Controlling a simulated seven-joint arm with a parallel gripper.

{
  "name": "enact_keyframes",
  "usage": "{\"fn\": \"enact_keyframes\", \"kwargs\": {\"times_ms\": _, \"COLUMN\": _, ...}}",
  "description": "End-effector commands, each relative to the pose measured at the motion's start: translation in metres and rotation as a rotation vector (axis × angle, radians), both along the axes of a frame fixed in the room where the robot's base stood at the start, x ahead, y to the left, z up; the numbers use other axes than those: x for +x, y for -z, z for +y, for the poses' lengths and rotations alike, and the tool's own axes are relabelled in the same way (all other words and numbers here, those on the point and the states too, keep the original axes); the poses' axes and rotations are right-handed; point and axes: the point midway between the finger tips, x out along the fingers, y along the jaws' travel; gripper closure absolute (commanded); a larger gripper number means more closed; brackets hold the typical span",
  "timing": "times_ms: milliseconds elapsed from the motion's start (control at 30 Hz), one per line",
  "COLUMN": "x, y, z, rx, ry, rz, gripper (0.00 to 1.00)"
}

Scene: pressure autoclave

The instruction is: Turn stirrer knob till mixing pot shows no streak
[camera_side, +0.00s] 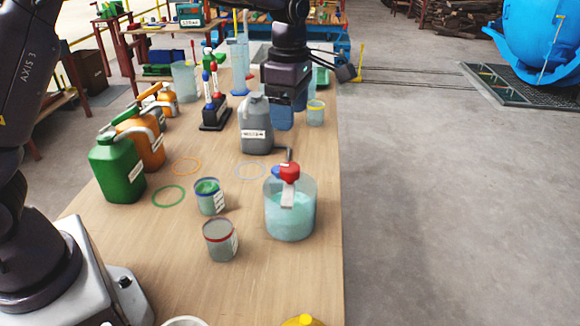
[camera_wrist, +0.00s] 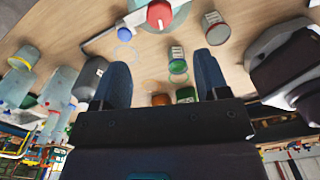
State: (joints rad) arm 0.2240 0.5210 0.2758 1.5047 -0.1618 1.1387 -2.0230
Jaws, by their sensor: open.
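The mixing pot (camera_side: 291,222) is a clear vessel of pale turquoise liquid near the table's right edge. Its surface looks uneven and pale; I cannot tell a streak clearly. A red stirrer knob (camera_side: 289,172) sits above the pot, with a blue piece (camera_side: 277,171) beside it and a pale strip below. In the wrist view, the red knob (camera_wrist: 160,14) is at the top edge, beyond my fingertips. My gripper (camera_wrist: 163,70) is open with two blue fingers and nothing between them. In the side view my gripper (camera_side: 281,118) is behind the grey jug, away from the knob.
The grey jug (camera_side: 257,132) stands between my gripper and the pot. A blue-rimmed cup (camera_side: 209,202) and red-rimmed cup (camera_side: 220,244) stand left of the pot. Green (camera_side: 117,170) and orange (camera_side: 144,136) jugs line the left.

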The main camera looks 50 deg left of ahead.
Motion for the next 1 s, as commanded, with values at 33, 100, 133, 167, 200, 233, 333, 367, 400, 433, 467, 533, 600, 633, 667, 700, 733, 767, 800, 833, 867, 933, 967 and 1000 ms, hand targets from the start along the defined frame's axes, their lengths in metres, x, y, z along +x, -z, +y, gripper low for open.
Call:
{"fn": "enact_keyframes", "kwargs": {"times_ms": 33, "x": 0.000, "y": 0.003, "z": -0.001, "rx": 0.009, "ry": -0.004, "rz": 0.000, "gripper": 0.32}}
{"fn": "enact_keyframes", "kwargs": {"times_ms": 100, "x": 0.000, "y": 0.010, "z": 0.000, "rx": 0.012, "ry": -0.013, "rz": 0.001, "gripper": 0.32}}
{"fn": "enact_keyframes", "kwargs": {"times_ms": 133, "x": 0.000, "y": 0.014, "z": 0.000, "rx": 0.012, "ry": -0.013, "rz": 0.002, "gripper": 0.32}}
{"fn": "enact_keyframes", "kwargs": {"times_ms": 167, "x": 0.000, "y": 0.018, "z": 0.000, "rx": 0.012, "ry": -0.013, "rz": 0.002, "gripper": 0.32}}
{"fn": "enact_keyframes", "kwargs": {"times_ms": 200, "x": 0.000, "y": 0.025, "z": 0.000, "rx": 0.011, "ry": -0.013, "rz": 0.003, "gripper": 0.32}}
{"fn": "enact_keyframes", "kwargs": {"times_ms": 233, "x": 0.000, "y": 0.031, "z": 0.000, "rx": 0.011, "ry": -0.013, "rz": 0.003, "gripper": 0.32}}
{"fn": "enact_keyframes", "kwargs": {"times_ms": 333, "x": -0.001, "y": 0.052, "z": 0.001, "rx": 0.011, "ry": -0.014, "rz": 0.005, "gripper": 0.32}}
{"fn": "enact_keyframes", "kwargs": {"times_ms": 367, "x": -0.001, "y": 0.059, "z": 0.001, "rx": 0.011, "ry": -0.014, "rz": 0.005, "gripper": 0.32}}
{"fn": "enact_keyframes", "kwargs": {"times_ms": 400, "x": 0.000, "y": 0.067, "z": 0.001, "rx": 0.011, "ry": -0.014, "rz": 0.005, "gripper": 0.32}}
{"fn": "enact_keyframes", "kwargs": {"times_ms": 433, "x": -0.001, "y": 0.074, "z": 0.000, "rx": 0.011, "ry": -0.013, "rz": 0.005, "gripper": 0.32}}
{"fn": "enact_keyframes", "kwargs": {"times_ms": 467, "x": -0.001, "y": 0.080, "z": 0.000, "rx": 0.011, "ry": -0.013, "rz": 0.005, "gripper": 0.32}}
{"fn": "enact_keyframes", "kwargs": {"times_ms": 533, "x": 0.000, "y": 0.093, "z": 0.000, "rx": 0.011, "ry": -0.013, "rz": 0.003, "gripper": 0.32}}
{"fn": "enact_keyframes", "kwargs": {"times_ms": 600, "x": 0.000, "y": 0.105, "z": 0.001, "rx": 0.012, "ry": -0.014, "rz": 0.002, "gripper": 0.32}}
{"fn": "enact_keyframes", "kwargs": {"times_ms": 633, "x": 0.000, "y": 0.109, "z": 0.001, "rx": 0.011, "ry": -0.014, "rz": 0.003, "gripper": 0.32}}
{"fn": "enact_keyframes", "kwargs": {"times_ms": 667, "x": 0.000, "y": 0.113, "z": 0.000, "rx": 0.012, "ry": -0.013, "rz": 0.002, "gripper": 0.32}}
{"fn": "enact_keyframes", "kwargs": {"times_ms": 700, "x": 0.000, "y": 0.117, "z": 0.000, "rx": 0.011, "ry": -0.013, "rz": 0.001, "gripper": 0.32}}
{"fn": "enact_keyframes", "kwargs": {"times_ms": 733, "x": 0.000, "y": 0.120, "z": 0.000, "rx": 0.011, "ry": -0.013, "rz": 0.002, "gripper": 0.32}}
{"fn": "enact_keyframes", "kwargs": {"times_ms": 767, "x": 0.000, "y": 0.123, "z": 0.000, "rx": 0.011, "ry": -0.013, "rz": 0.002, "gripper": 0.32}}
{"fn": "enact_keyframes", "kwargs": {"times_ms": 800, "x": 0.000, "y": 0.125, "z": 0.000, "rx": 0.011, "ry": -0.013, "rz": 0.001, "gripper": 0.32}}
{"fn": "enact_keyframes", "kwargs": {"times_ms": 833, "x": 0.000, "y": 0.127, "z": 0.000, "rx": 0.011, "ry": -0.013, "rz": 0.000, "gripper": 0.32}}
{"fn": "enact_keyframes", "kwargs": {"times_ms": 867, "x": 0.000, "y": 0.128, "z": 0.000, "rx": 0.011, "ry": -0.013, "rz": 0.000, "gripper": 0.32}}
{"fn": "enact_keyframes", "kwargs": {"times_ms": 933, "x": 0.000, "y": 0.129, "z": 0.000, "rx": 0.011, "ry": -0.013, "rz": 0.000, "gripper": 0.32}}
{"fn": "enact_keyframes", "kwargs": {"times_ms": 967, "x": 0.000, "y": 0.130, "z": 0.000, "rx": 0.011, "ry": -0.013, "rz": 0.000, "gripper": 0.32}}
{"fn": "enact_keyframes", "kwargs": {"times_ms": 1000, "x": 0.000, "y": 0.130, "z": 0.000, "rx": 0.011, "ry": -0.013, "rz": 0.000, "gripper": 0.32}}
